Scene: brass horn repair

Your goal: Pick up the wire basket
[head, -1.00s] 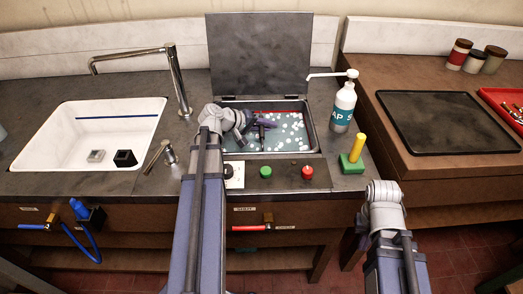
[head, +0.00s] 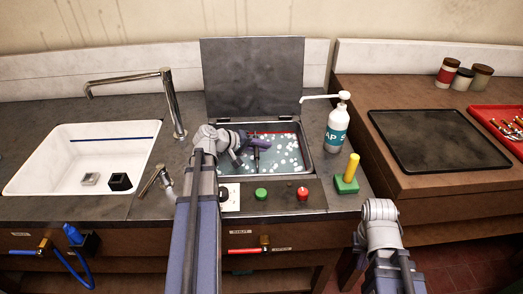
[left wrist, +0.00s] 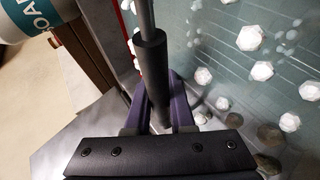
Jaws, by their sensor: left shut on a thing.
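My left gripper (head: 256,149) reaches into the open rectangular bath (head: 310,166) at the middle of the counter. The bath holds greenish liquid dotted with white blobs. In the left wrist view, its purple fingers (left wrist: 167,105) are shut around a dark cylindrical grip (left wrist: 152,62) on a thin grey rod, apparently the wire basket's handle. Thin pale lines (left wrist: 225,75) beside the grip look like basket wires; the basket's full outline cannot be made out. My right arm (head: 381,222) hangs at the lower right in front of the counter, and its gripper does not show.
The bath's lid (head: 253,76) stands raised behind it. A soap bottle (head: 336,127) and a yellow-handled green block (head: 347,177) stand to the right. A white sink (head: 50,170) and tap (head: 172,105) are left. A black mat (head: 440,140) lies on the right bench.

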